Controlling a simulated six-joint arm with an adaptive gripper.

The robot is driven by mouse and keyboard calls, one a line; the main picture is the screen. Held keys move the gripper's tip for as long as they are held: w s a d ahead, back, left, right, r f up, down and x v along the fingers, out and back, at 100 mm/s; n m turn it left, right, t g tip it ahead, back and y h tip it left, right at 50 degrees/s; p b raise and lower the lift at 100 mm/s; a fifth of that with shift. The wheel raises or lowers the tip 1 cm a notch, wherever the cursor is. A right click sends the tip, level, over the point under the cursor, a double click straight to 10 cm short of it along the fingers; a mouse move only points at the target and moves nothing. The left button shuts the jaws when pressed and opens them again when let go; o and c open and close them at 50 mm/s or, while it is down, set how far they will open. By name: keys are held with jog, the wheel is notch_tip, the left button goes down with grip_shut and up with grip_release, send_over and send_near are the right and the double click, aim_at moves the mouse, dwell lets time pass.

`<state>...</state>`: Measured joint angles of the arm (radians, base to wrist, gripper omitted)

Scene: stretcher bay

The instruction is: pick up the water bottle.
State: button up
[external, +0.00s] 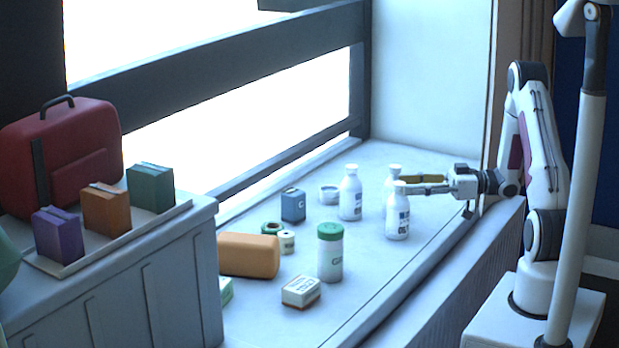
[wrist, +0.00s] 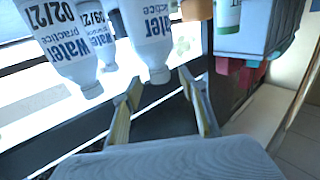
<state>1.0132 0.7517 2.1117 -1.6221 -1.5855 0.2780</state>
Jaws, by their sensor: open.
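Several white water bottles stand on the stretcher top: a near one (external: 397,218), one to its left (external: 350,197), and one (external: 393,171) mostly hidden behind the near one. In the wrist view the bottles appear upside down, labelled "Water practice": one on the left (wrist: 62,45), one partly hidden behind it (wrist: 97,34), and one (wrist: 150,40) just ahead of my fingertips. My gripper (external: 418,184) is open and empty, held level with its fingers pointing at the near bottles. Its fingers also show in the wrist view (wrist: 161,82). Contact cannot be told.
A green-lidded canister (external: 330,257), an orange roll (external: 248,256), a small white box (external: 301,291), a blue box (external: 293,206) and tape rolls (external: 272,229) lie further left. A dark rail (external: 220,75) runs along the back. Bare surface lies in front of the bottles.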

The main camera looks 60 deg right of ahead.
aim_at(400, 183)
jog(key=shift+x, duration=1.65)
jog(key=shift+r, duration=0.1)
grip_shut()
